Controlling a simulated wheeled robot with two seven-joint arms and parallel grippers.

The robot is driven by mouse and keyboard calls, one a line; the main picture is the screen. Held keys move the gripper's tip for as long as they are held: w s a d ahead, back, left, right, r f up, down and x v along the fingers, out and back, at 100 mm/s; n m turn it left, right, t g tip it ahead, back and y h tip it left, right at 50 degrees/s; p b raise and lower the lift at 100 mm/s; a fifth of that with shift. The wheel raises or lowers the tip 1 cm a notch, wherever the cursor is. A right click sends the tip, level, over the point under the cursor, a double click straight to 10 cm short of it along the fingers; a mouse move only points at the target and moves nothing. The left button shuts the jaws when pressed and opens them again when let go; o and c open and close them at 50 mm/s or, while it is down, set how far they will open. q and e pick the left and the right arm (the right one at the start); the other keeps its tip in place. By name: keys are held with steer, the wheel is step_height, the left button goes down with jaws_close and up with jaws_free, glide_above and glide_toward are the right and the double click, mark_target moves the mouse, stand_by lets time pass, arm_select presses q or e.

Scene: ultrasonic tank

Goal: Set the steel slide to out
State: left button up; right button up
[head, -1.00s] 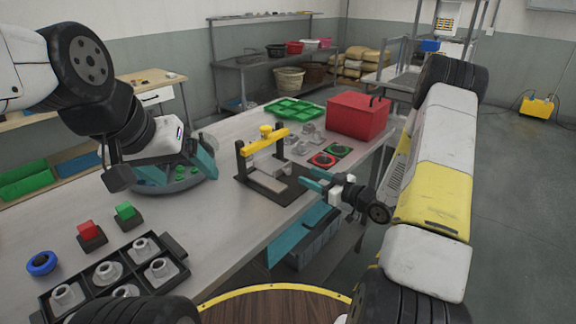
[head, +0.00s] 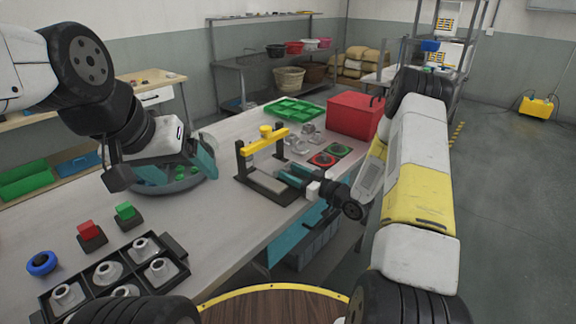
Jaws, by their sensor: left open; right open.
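The black fixture (head: 240,164) with a yellow crossbar (head: 268,141) and yellow knob stands on the bench, mid-picture. A flat grey plate, seemingly the steel slide (head: 266,183), lies low in it, under the crossbar. Its right end is partly hidden by my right gripper, so its exact position is hard to tell. My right gripper (head: 286,174) is open, its teal fingers at the right side of the fixture, close to the plate; I cannot tell if they touch it. My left gripper (head: 205,158) is open and empty, over the round grey basin (head: 165,187) left of the fixture.
A red box (head: 353,116) and a green tray (head: 294,110) stand behind the fixture. Red and green ringed pads (head: 323,160) and grey parts lie beside it. A black tray (head: 112,278) of grey parts, coloured buttons and a blue ring (head: 41,263) are at front left.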

jaws_close()
stand_by(1.4)
